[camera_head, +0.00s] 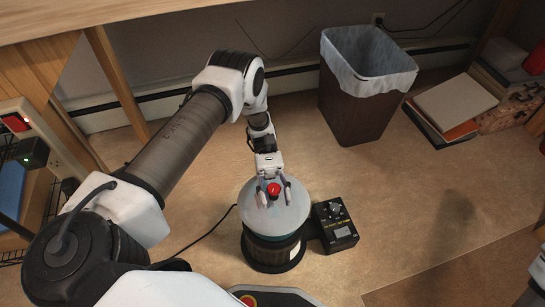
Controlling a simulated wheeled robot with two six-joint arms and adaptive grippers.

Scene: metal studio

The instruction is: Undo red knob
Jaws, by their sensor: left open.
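The red knob (274,189) sits on top of a round, pale-topped device (256,218) with a dark cylindrical body. My left gripper (276,198) reaches down from above and behind it. Its two fingers are spread apart, one on each side of the knob, close over the device's top. I cannot tell whether the fingers touch the knob. A small part of my right arm may show at the lower right edge; its gripper is out of view.
A black control box (335,224) with a dial stands right beside the device. A dark bin (360,108) with a white liner stands behind to the right. Books (455,103) are stacked at the far right. A cable runs left from the device. Floor at right is clear.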

